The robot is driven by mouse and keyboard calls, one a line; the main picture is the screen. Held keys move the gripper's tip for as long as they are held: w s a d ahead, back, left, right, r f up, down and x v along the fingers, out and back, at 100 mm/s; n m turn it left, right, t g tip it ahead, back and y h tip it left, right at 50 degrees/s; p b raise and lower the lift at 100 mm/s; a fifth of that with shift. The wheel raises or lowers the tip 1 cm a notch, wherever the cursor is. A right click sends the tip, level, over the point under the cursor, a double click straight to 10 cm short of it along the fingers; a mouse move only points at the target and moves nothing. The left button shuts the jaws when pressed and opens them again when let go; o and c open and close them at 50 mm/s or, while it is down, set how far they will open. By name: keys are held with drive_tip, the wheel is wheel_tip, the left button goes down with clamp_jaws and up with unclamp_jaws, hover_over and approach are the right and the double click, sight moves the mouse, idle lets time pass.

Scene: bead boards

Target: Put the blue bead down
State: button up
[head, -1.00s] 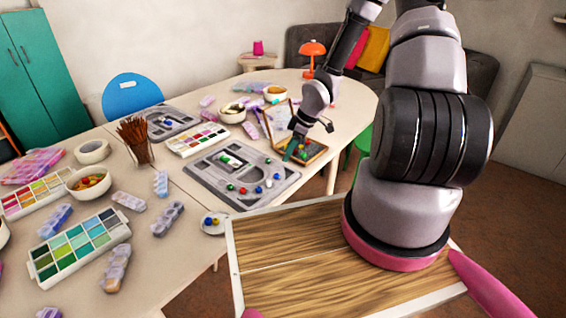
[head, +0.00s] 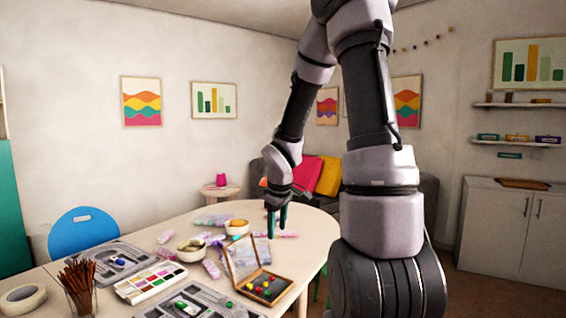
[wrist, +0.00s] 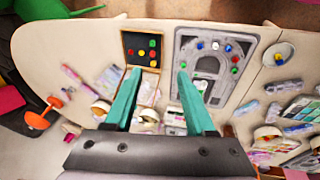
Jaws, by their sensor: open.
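My gripper (head: 277,228) hangs above the table, fingers pointing down, over the far side of an open wooden bead box (head: 287,289). In the wrist view its two teal fingers (wrist: 159,76) are spread apart with nothing between them. The box's dark tray (wrist: 133,38) holds several red, yellow, green and orange beads; I cannot make out a blue one there. A blue bead (wrist: 200,45) lies on the grey bead board (wrist: 180,50), beside a white and a red one.
Bowls (head: 190,251), a paint palette (head: 150,283), a jar of pencils (head: 80,290) and a tape roll (head: 22,299) crowd the table (head: 305,235). A second grey board (head: 90,258) lies at the left. The air around my gripper is clear.

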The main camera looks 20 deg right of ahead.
drive_tip(key=s+a+r+m+t+y, duration=0.1)
drive_tip(key=s+a+r+m, duration=0.2)
drive_tip(key=s+r, duration=0.6)
drive_tip(key=s+a+r+m+t+y, duration=0.1)
drive_tip(key=s+a+r+m+t, duration=0.1)
drive_tip(key=s+r+m, duration=0.5)
wheel_tip(320, 180, up, 6)
drive_tip(key=shift+s+a+r+t+y, duration=0.25)
drive_tip(key=shift+s+a+y, duration=0.2)
drive_tip(key=shift+s, duration=0.6)
